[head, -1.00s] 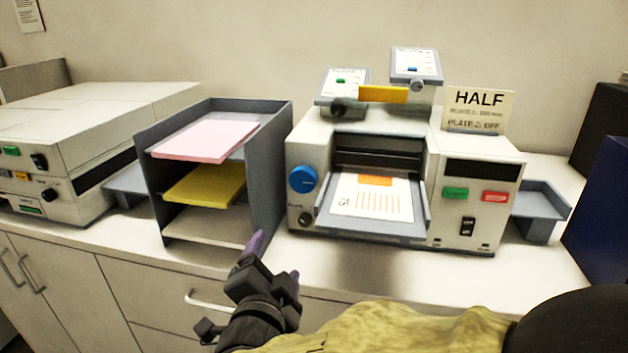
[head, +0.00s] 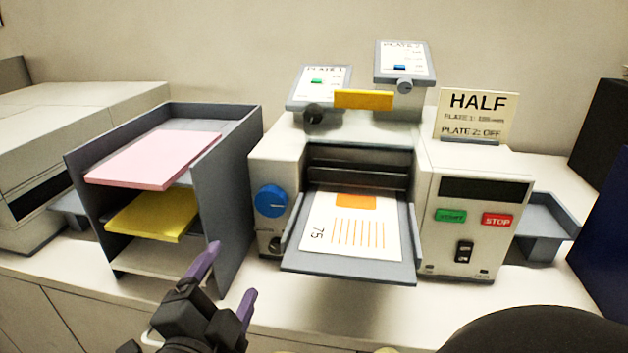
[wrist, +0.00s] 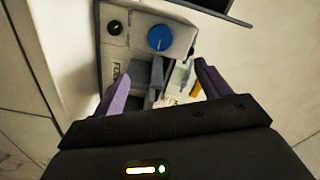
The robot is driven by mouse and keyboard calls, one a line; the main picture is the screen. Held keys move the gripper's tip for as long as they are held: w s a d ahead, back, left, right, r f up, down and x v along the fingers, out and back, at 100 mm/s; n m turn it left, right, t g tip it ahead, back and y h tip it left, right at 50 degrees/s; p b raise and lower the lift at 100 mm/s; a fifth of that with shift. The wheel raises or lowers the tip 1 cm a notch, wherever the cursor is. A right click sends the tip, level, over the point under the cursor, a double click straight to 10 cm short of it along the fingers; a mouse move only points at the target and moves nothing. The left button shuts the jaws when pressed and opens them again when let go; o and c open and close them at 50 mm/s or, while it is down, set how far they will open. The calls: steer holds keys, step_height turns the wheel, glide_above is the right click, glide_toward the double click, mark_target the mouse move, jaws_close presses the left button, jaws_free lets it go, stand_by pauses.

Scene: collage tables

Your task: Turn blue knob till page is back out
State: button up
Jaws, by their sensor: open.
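The blue knob (head: 270,201) is on the left part of the front of the grey machine (head: 480,188). A white page (head: 350,225) with orange stripes, an orange block and a number lies on the machine's front tray (head: 350,270), its far end near the dark slot. My gripper (head: 226,272) has purple fingers spread apart, empty, below and left of the knob and not touching it. In the wrist view the knob (wrist: 160,38) shows beyond the open fingers (wrist: 160,88), with a small black knob (wrist: 114,28) beside it.
A paper rack (head: 228,195) with pink and yellow sheets stands close left of the machine. START (head: 450,216) and STOP (head: 497,220) buttons are on the right panel. A HALF sign (head: 477,115) stands on top. The counter's front strip is clear.

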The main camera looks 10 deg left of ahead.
mark_target(269, 206)
steer(key=shift+w+d, duration=0.1)
steer(key=shift+w, duration=0.1)
steer(key=shift+s, duration=0.1)
steer(key=w, duration=0.5)
steer(key=w+p, duration=0.1)
steer(key=w, duration=0.5)
steer(key=w+p, duration=0.1)
steer(key=w, duration=0.5)
steer(key=shift+w+a, duration=0.2)
steer(key=shift+a, duration=0.2)
